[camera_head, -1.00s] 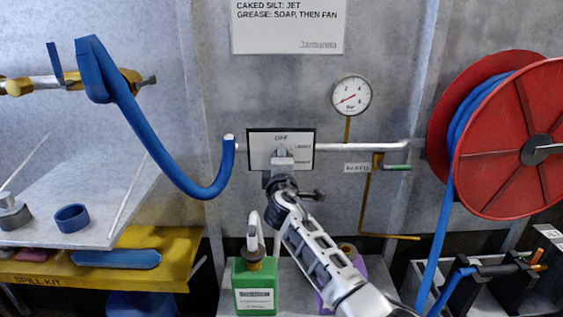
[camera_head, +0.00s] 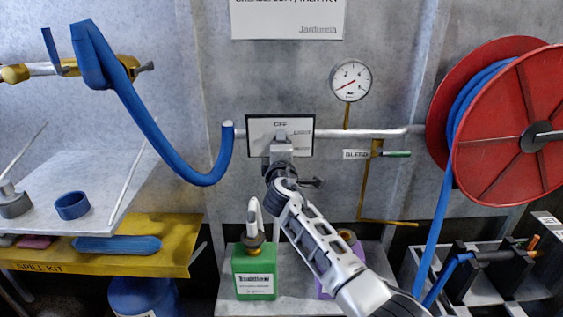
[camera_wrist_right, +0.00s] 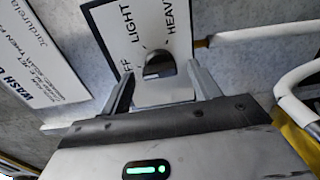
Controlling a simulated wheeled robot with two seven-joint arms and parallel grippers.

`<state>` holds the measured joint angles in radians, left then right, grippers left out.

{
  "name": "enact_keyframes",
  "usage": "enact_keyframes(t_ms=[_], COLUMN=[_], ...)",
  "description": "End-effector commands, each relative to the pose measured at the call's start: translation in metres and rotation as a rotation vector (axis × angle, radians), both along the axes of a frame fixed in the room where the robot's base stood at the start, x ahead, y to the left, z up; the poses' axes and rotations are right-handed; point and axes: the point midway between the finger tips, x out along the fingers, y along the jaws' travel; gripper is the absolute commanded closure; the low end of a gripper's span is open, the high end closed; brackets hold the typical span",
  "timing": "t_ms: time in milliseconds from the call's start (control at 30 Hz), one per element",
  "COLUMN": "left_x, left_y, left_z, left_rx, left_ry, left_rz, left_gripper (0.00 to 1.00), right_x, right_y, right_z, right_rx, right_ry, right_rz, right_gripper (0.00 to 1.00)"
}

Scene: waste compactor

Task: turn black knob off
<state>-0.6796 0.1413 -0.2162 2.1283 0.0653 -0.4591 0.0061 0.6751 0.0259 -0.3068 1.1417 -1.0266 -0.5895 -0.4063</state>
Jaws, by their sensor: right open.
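The black knob (camera_wrist_right: 158,64) sits on a white dial plate (camera_wrist_right: 160,92) marked OFF, LIGHT and HEAVY, with tick marks around it. Which mark the knob points to is hard to tell. My right gripper (camera_wrist_right: 160,80) is open, with its fingertips either side of the knob; contact cannot be made out. In the head view, my right gripper (camera_head: 281,146) is in front of the black-framed dial plate (camera_head: 259,133) and hides the knob. My left gripper is not in view.
A grey pipe (camera_head: 360,134) runs right from the plate, below a gauge (camera_head: 350,80), past a green-handled bleed valve (camera_head: 396,154) to a red hose reel (camera_head: 510,125). A blue hose (camera_head: 150,125) hangs left. A green bottle (camera_head: 254,272) stands below.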

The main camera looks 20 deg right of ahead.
Motion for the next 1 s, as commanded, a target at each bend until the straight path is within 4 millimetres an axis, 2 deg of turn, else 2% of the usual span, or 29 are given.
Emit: enact_keyframes(t_ms=[167,500,633,800,1000], left_x=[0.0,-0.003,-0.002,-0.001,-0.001], left_y=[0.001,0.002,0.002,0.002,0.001], left_z=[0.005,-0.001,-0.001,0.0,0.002], left_rx=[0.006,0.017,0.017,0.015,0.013], left_ry=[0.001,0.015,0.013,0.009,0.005], left_rz=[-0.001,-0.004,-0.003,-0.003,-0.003], left_gripper=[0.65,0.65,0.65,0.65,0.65], right_x=[-0.023,-0.1,-0.124,-0.144,-0.15], right_y=[0.007,0.029,0.036,0.041,0.043], right_z=[0.001,-0.001,-0.001,0.0,0.0], right_rx=[0.001,0.002,0.001,-0.001,-0.002], right_ry=[0.001,0.002,0.002,0.0,0.001], right_rz=[0.002,0.002,0.002,0.0,0.0], right_gripper=[0.38,0.38,0.38,0.38,0.38])
